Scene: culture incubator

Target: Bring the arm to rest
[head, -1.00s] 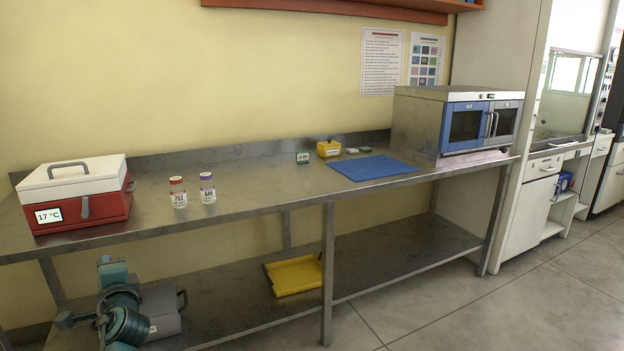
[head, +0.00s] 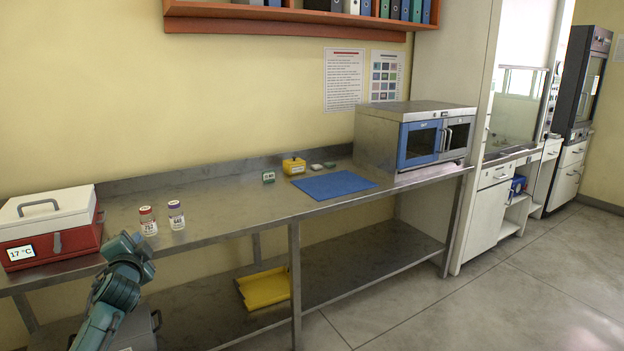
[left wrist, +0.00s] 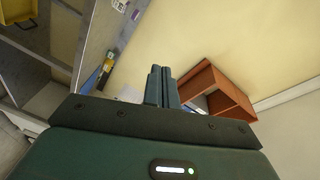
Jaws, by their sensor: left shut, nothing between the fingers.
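My left gripper (left wrist: 161,88) shows in the left wrist view with its two dark fingers together and nothing between them. Its fingers point toward the yellow wall and the red-brown shelf, clear of any object. In the head view my left arm rises from the lower left in front of the bench's front edge. I cannot make out the fingers there. My right gripper is in neither view.
The steel bench (head: 235,215) carries a red-and-white cooler box (head: 48,228), two vials (head: 147,221), a blue mat (head: 334,185), a yellow box (head: 294,166) and an incubator (head: 420,140). A yellow tray (head: 266,288) lies on the lower shelf. The floor at right is clear.

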